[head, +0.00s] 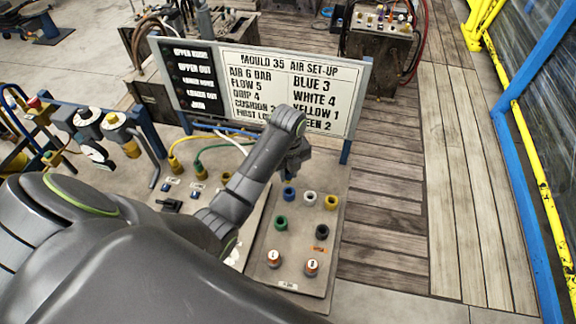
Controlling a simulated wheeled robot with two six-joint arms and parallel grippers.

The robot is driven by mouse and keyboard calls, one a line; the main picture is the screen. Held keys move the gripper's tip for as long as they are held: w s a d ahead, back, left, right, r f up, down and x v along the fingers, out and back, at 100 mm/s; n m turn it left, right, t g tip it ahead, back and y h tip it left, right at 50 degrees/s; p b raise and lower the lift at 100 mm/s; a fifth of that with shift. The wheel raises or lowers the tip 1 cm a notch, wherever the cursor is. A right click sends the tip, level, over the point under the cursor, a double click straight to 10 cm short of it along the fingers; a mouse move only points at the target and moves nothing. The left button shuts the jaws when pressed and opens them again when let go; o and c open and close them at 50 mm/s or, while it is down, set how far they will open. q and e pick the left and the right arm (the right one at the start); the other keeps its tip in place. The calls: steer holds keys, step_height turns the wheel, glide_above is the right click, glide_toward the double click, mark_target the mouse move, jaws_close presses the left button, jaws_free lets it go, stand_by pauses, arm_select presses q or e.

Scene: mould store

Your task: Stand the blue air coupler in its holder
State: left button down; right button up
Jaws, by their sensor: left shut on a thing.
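My left gripper (292,171) hangs from the bent wrist of my left arm, over the back left of a board (257,246) with coloured round holders. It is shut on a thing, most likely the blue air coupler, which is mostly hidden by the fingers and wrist. A blue ring-shaped piece (289,193) shows directly below the fingertips. I cannot tell whether it is part of the coupler or its holder, or whether they touch. White (309,198), yellow (330,202), green (281,222) and dark (321,231) round pieces stand around it. My right gripper is not in view.
A sign board (250,88) with mould air settings stands behind my wrist. Gauges and valves (95,150) stand at left; wooden floor (385,190) is clear at right.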

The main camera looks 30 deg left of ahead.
mark_target(289, 182)
arm_select(q)
steer(key=shift+f, duration=0.9)
steer(key=shift+d+f, duration=0.25)
steer(key=shift+f, duration=0.9)
steer(key=shift+a+f+b, duration=0.1)
steer(key=shift+b, duration=0.2)
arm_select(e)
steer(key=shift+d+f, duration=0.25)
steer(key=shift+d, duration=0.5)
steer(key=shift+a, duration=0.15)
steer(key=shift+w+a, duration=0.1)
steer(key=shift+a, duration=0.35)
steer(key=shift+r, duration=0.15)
